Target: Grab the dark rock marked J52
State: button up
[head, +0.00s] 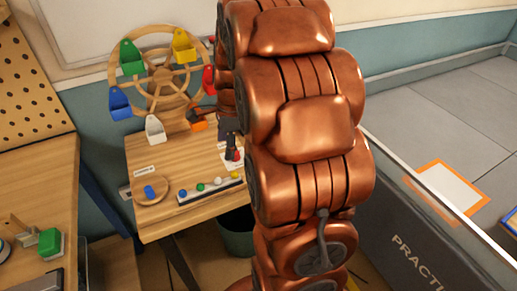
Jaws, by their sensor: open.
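I cannot make out a dark rock marked J52 in the head view. My copper-coloured arm fills the middle of the view and hides part of the scene. My gripper (231,152) shows as a small dark shape just left of the arm, over the right part of the wooden table (160,220). Its fingers are too small to see well, and I see nothing held in it. A small red spot shows at its tip; I cannot tell what it is.
A wooden wheel (163,88) with several coloured buckets stands at the table's back. A round wooden tray (152,196) and a strip of coloured balls (210,190) lie in front. A bin (238,232) stands below; a walled practice area (430,250) is right.

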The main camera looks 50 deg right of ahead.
jog(key=w+d+f+m+t+h+b, duration=0.15)
jog(key=d+f+m, duration=0.35)
jog(key=d, duration=0.5)
jog(key=w+d+f+m+y+b, duration=0.1)
jog(key=w+d+f+m, duration=0.15)
jog(key=d+m, duration=0.65)
jog(key=shift+n+h, duration=0.25)
jog(key=shift+n, duration=0.45)
jog(key=shift+p+x, duration=0.9)
jog(key=shift+x, duration=3.35)
jog(key=shift+s+d, duration=0.15)
grip_shut()
